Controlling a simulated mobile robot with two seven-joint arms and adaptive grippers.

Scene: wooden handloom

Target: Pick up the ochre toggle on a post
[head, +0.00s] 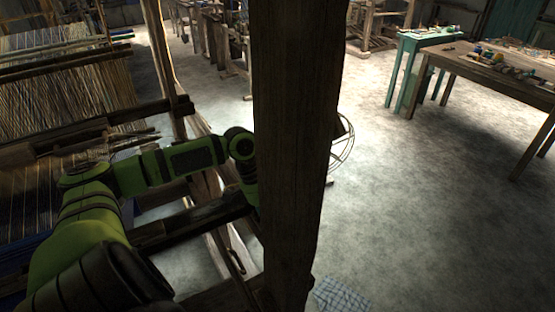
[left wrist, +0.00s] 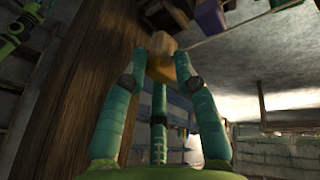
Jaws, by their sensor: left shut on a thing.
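The ochre toggle (left wrist: 160,69) is a small yellowish-brown block near the top middle of the left wrist view. My left gripper (left wrist: 162,60) has teal segmented fingers closed around it. A dark wooden post (left wrist: 78,85) stands just left of the fingers; I cannot tell whether the toggle touches it. In the head view, my left arm reaches from the left to behind a thick upright post (head: 295,150), which hides the left gripper and the toggle. My right gripper is in neither view.
A loom with stretched warp threads (head: 70,95) fills the left. A wire wheel (head: 344,148) shows behind the post. A wooden table (head: 480,68) with small items and a teal bench (head: 408,45) stand at right. A cloth (head: 340,296) lies low. The right floor is open.

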